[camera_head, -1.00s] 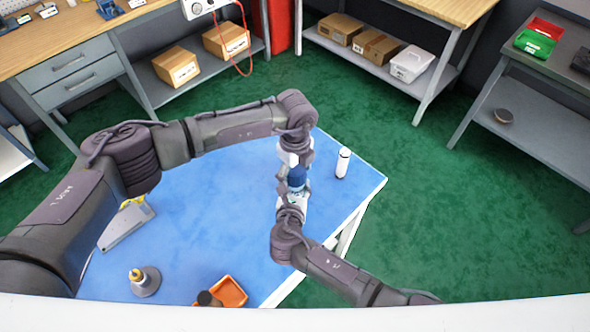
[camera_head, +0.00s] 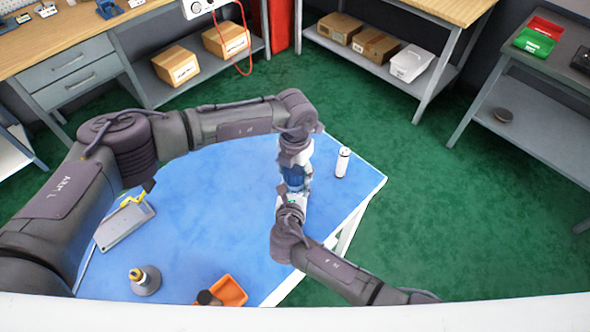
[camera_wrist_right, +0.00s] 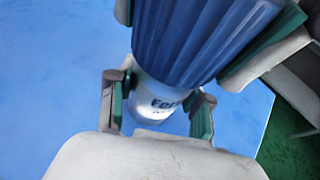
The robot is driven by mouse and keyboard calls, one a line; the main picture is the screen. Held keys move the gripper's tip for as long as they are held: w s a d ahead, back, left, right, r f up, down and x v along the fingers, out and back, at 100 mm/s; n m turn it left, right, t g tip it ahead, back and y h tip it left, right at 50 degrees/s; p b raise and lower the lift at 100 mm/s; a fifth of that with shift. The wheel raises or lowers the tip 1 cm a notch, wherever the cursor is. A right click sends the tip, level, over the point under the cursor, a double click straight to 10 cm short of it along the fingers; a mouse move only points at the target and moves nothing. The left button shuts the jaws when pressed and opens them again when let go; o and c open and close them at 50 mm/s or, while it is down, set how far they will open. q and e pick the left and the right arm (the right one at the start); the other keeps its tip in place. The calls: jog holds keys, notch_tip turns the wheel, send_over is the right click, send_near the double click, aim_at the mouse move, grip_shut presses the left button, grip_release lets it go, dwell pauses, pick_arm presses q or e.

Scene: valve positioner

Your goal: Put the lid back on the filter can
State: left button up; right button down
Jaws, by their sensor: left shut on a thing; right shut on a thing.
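The blue ribbed lid (camera_wrist_right: 200,40) is between the green-padded fingers of my left gripper (camera_head: 295,168), which is shut on it. It also shows in the head view (camera_head: 294,181). The white filter can (camera_wrist_right: 155,103), with dark lettering, stands upright below the lid. My right gripper (camera_wrist_right: 160,108) is shut on the can, one finger on each side. In the head view, my right gripper (camera_head: 291,200) is just below the lid. The lid is over the can and hides its top; I cannot tell whether they touch.
A white bottle (camera_head: 343,162) stands right of the grippers on the blue table top (camera_head: 210,200). A grey tray-like item (camera_head: 125,222), a cone-shaped item (camera_head: 145,280) and an orange bin (camera_head: 229,291) are at left and front. The table's right edge (camera_head: 350,230) is close.

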pick_arm(q)
jog(key=m, duration=0.4)
jog(key=shift+m, duration=0.4)
jog(key=m, duration=1.4)
jog(key=o, duration=1.4)
jog(key=shift+c, duration=0.2)
notch_tip(320, 180, up, 12)
jog(key=shift+f, duration=0.1)
